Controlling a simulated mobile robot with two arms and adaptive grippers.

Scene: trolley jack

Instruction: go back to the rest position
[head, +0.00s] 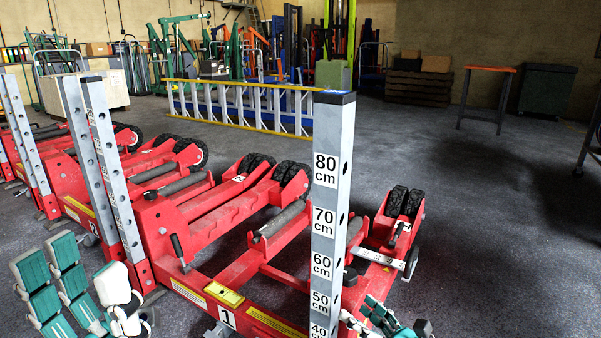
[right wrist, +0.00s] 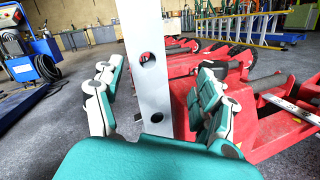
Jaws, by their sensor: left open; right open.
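The red trolley jack (head: 215,277) marked 1 stands on the floor in the head view. Its grey upright post (head: 326,190) carries height labels up to 80 cm. My left gripper (head: 80,278) is at the lower left of the head view, open and empty, left of the jack's front. My right gripper (head: 378,318) is low beside the post, partly hidden by it and cut off by the frame edge. In the right wrist view its fingers (right wrist: 157,100) are spread, with a grey holed post (right wrist: 150,60) seen between them; I cannot tell whether they touch it.
More red jacks (head: 90,175) with grey posts stand in a row to the left. A ladder (head: 240,106) lies on its side behind them. An orange-topped table (head: 488,70) and a dark green bin (head: 546,88) stand at the back right. The floor (head: 490,230) at right is clear.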

